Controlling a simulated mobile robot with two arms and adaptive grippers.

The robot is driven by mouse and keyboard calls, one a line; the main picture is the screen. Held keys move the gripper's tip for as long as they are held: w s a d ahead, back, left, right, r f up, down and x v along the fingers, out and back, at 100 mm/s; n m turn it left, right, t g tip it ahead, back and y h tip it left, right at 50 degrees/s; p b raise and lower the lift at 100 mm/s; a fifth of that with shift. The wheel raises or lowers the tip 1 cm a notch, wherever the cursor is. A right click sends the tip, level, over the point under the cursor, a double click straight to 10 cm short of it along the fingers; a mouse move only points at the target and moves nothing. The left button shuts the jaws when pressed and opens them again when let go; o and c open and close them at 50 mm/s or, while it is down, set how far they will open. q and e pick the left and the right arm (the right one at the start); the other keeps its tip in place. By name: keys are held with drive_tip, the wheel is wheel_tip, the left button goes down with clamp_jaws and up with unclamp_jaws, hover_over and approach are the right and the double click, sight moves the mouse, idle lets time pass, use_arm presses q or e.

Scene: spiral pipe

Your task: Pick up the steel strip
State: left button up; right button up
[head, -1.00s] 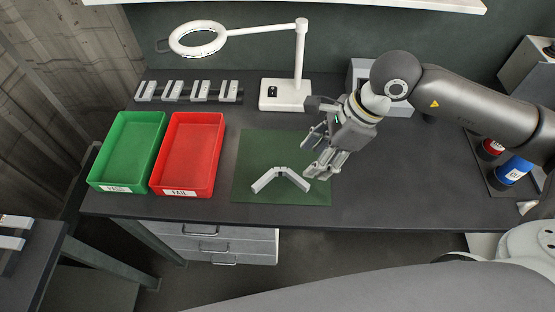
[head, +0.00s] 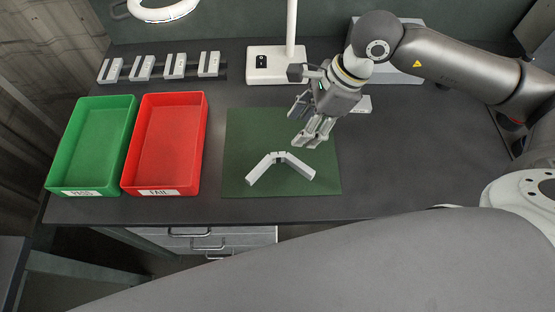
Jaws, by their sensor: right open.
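A light grey bent strip (head: 301,166), the only strip-like piece on the mat, lies on the green mat (head: 240,130) in the head view. It forms a wide V with its corner toward the back of the bench. My right gripper (head: 306,122) is open and empty above the back right part of the mat, behind and to the right of the strip's corner. Its fingers point down and to the left, apart from the strip. My left gripper is not in view.
A green tray marked PASS (head: 79,192) and a red tray marked FAIL (head: 144,100) stand left of the mat. Several grey blocks (head: 176,66) sit in a row behind them. A white lamp base (head: 284,66) stands behind the mat.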

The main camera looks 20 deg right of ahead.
sight(278, 156)
drive_tip(key=p+x, duration=0.1)
drive_tip(key=x, duration=0.5)
drive_tip(key=shift+f, duration=0.15)
drive_tip(key=p+x, duration=0.1)
drive_tip(key=x, duration=0.1)
drive_tip(key=a+p+x, duration=0.1)
drive_tip(key=x, duration=0.1)
drive_tip(key=shift+s+a+f, duration=0.15)
drive_tip(key=shift+s+f, duration=0.05)
drive_tip(key=shift+s, duration=0.05)
drive_tip(key=shift+w+f, duration=0.1)
drive_tip(key=shift+f, duration=0.2)
drive_tip(key=c, duration=1.1)
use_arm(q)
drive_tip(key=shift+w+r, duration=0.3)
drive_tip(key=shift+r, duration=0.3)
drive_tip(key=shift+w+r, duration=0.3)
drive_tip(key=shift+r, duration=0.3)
use_arm(e)
clamp_jaws()
drive_tip(key=shift+r, duration=0.1)
